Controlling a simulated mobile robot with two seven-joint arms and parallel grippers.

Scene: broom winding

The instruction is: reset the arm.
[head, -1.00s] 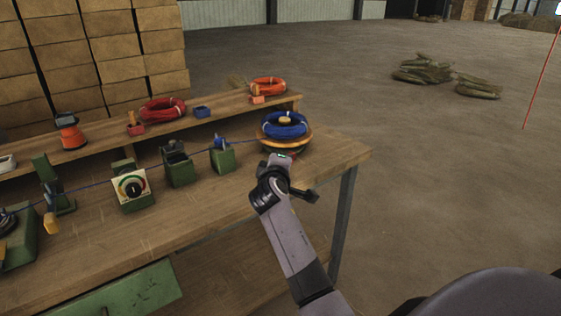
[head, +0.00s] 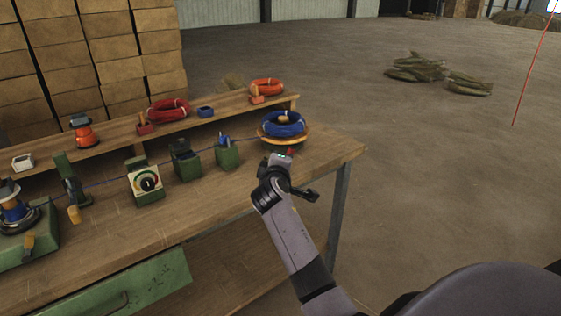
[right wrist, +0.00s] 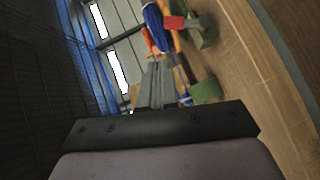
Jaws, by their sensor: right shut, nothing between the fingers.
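My right arm reaches over the right end of the workbench (head: 220,200). My right gripper (right wrist: 155,85) shows in the right wrist view with its grey fingers shut and empty. In the head view its fingers are mostly hidden behind the wrist, just in front of the blue wire coil (head: 284,124). The coil lies on a round orange-brown reel (head: 302,139), and a blue wire runs left from it. The coil also shows in the right wrist view (right wrist: 154,24), apart from the fingers. My left gripper is not in view.
Along the wire stand green fixtures (head: 187,164), a dial gauge (head: 146,182) and a winding machine (head: 18,215). Red coils (head: 168,111) lie on the rear shelf. Stacked boxes (head: 135,55) stand behind. The floor right of the bench is open.

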